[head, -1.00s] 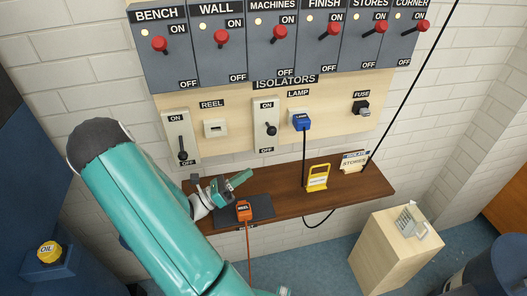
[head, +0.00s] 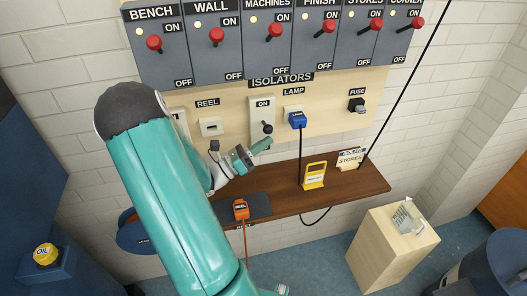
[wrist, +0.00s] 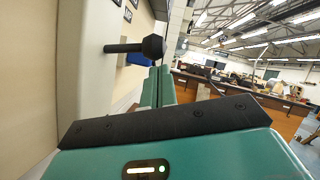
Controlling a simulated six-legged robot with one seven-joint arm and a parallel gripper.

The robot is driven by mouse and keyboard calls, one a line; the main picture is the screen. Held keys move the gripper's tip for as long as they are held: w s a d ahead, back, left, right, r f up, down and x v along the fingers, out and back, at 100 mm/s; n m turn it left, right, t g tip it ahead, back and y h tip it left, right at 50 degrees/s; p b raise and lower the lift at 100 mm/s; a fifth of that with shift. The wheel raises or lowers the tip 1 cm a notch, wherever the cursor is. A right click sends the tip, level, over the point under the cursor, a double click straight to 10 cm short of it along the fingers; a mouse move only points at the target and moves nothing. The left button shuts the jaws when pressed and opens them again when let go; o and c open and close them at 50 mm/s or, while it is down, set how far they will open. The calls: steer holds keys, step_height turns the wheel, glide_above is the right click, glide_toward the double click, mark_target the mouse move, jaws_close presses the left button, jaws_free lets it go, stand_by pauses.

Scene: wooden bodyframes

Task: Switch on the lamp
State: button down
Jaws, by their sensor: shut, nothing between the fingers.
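The lamp isolator (head: 254,127) is a pale plate on the board, left of the LAMP label. Its black-knobbed lever (head: 267,128) sticks out from about the middle of the plate, between ON and OFF. The lever also shows in the wrist view (wrist: 152,47). A blue plug (head: 297,119) sits in the socket under the LAMP label. My gripper (head: 266,143) is shut and empty, just below the lever knob and covering the plate's lower part. In the wrist view its teal fingers (wrist: 158,86) lie together below the knob; I cannot tell if they touch it.
A row of grey switches with red levers, such as the MACHINES one (head: 271,31), runs above. The wooden shelf (head: 348,186) below bears an orange REEL plug (head: 240,209), a yellow-framed stand (head: 314,175) and a STORES sign (head: 350,159). A wooden block (head: 390,252) stands at right.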

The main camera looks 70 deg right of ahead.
mark_target(268, 133)
stand_by(0.3)
step_height(268, 133, up, 3)
steer(key=n+t, duration=0.1)
steer(key=n, duration=0.1)
steer(key=n+t, duration=0.1)
steer(key=n, duration=0.1)
steer(key=shift+a+h, duration=0.15)
steer(key=shift+h, duration=0.25)
steer(key=shift+f, duration=0.1)
